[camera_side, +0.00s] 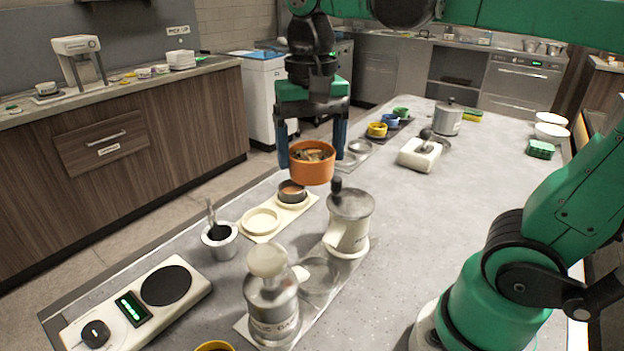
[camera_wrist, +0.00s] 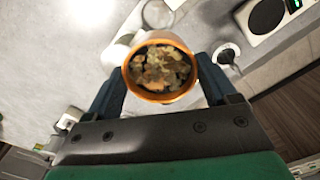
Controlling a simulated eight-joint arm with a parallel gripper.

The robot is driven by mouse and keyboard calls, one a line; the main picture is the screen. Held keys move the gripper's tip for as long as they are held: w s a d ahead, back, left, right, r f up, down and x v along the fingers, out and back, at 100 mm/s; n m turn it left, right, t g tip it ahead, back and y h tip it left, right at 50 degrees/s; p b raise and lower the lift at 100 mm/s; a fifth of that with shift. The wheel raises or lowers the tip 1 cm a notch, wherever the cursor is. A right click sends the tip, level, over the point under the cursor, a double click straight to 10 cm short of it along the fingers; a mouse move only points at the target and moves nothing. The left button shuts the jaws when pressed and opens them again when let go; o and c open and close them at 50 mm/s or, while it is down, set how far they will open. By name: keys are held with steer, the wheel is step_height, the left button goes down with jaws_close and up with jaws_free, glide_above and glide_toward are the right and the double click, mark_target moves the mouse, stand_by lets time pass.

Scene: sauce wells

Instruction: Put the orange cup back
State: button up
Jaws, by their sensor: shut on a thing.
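The orange cup (camera_side: 312,166) is held between the two fingers of my gripper (camera_side: 312,160), upright and above the counter. In the side view it is up behind the cream tray with round wells. Crumbly brown and pale contents fill it, as the wrist view shows with the cup (camera_wrist: 160,97) between the fingers (camera_wrist: 160,88). The cream tray (camera_side: 280,222) has one empty round well (camera_side: 262,221) at the near end and a small metal cup with brown contents (camera_side: 292,191) at the far end. The cup's underside is hidden in the wrist view.
A grey-lidded grinder (camera_side: 349,220) stands right of the tray, with another appliance (camera_side: 271,300) nearer. A dark-filled pot with a spoon (camera_side: 220,238) is at the left. Blue, yellow (camera_side: 377,130) and green cups stand farther back. A scale (camera_side: 140,303) lies front left.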

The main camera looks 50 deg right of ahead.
steer(key=w+d+f, duration=0.2)
steer(key=w+f, duration=0.2)
steer(key=w, duration=0.5)
steer(key=shift+w+d+f, duration=0.4)
steer(key=shift+w+f, duration=0.8)
steer(key=shift+f, duration=1.25)
steer(key=shift+w+d+f, duration=0.4)
steer(key=shift+w+f, duration=0.75)
steer(key=shift+f, duration=1.25)
steer(key=shift+w+d+f, duration=0.4)
steer(key=shift+w+f, duration=0.8)
steer(key=shift+f, duration=1.25)
steer(key=shift+f, duration=0.55)
steer(key=o, duration=1.3)
steer(key=shift+r, duration=0.1)
steer(key=shift+r, duration=3.9)
